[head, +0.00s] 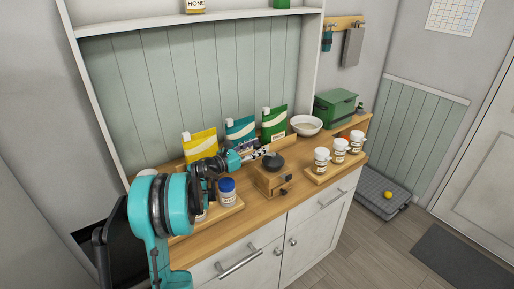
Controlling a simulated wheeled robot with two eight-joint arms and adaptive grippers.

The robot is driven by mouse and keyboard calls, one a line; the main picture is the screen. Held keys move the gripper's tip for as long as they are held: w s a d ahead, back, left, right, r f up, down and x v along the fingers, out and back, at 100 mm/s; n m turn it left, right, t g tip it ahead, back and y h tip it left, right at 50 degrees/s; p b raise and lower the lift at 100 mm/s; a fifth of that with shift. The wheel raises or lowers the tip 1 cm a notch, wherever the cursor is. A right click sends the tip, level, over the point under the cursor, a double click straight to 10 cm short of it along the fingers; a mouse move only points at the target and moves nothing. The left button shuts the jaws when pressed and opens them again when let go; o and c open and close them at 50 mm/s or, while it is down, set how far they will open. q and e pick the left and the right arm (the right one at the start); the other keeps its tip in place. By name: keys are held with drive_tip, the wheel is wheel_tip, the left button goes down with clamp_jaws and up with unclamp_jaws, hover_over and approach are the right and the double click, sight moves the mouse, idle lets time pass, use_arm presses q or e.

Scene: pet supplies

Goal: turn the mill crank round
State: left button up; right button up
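The mill (270,181) is a wooden box with a dark domed top (274,161), standing on the counter near its front edge. A small knob shows low on its front face. My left gripper (264,152) reaches in from the left, just behind and above the dome. Its fingers are small here; I cannot tell whether they are open, shut or touching the crank. The crank itself is not clearly visible and may be hidden at the fingers. My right gripper is out of view.
Yellow (200,146), blue (240,133) and green (274,123) bags stand behind. A white bowl (306,125) and green box (335,107) are at the back right. White jars (340,150) stand right of the mill. A blue-lidded jar (228,192) stands left, near my arm.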

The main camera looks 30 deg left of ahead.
use_arm(q)
drive_tip(key=v, duration=1.2)
idle(0.4)
